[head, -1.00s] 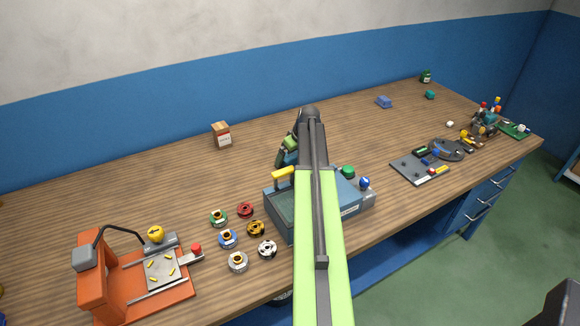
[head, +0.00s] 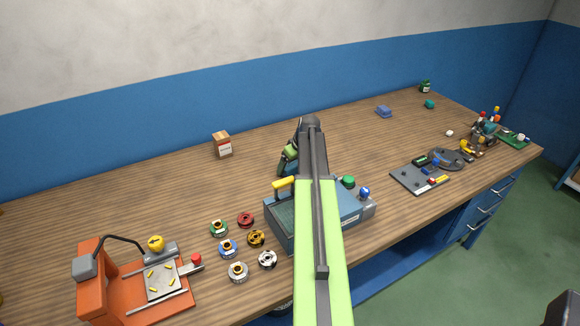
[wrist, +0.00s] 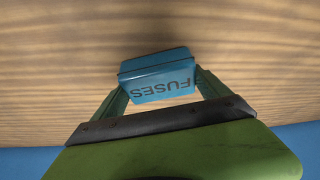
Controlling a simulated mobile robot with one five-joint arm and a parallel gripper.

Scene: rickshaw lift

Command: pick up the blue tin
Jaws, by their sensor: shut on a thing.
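The blue tin (wrist: 158,80) is in the wrist view, with FUSES on its side reading upside down. My gripper (wrist: 160,84) is shut on it, with one green finger at each side. The tin appears to be off the wooden tabletop, but the height is hard to judge. In the head view my gripper (head: 289,158) is partly hidden behind my arm, above the bench behind the blue-grey toolbox. I cannot make out the tin clearly there.
The toolbox (head: 283,224) with a yellow handle stands below my arm. Several spools (head: 256,238) and an orange machine (head: 92,283) are at left. A small carton (head: 222,145) stands behind. A grey plate (head: 418,178) lies at right. The back middle of the bench (head: 350,145) is clear.

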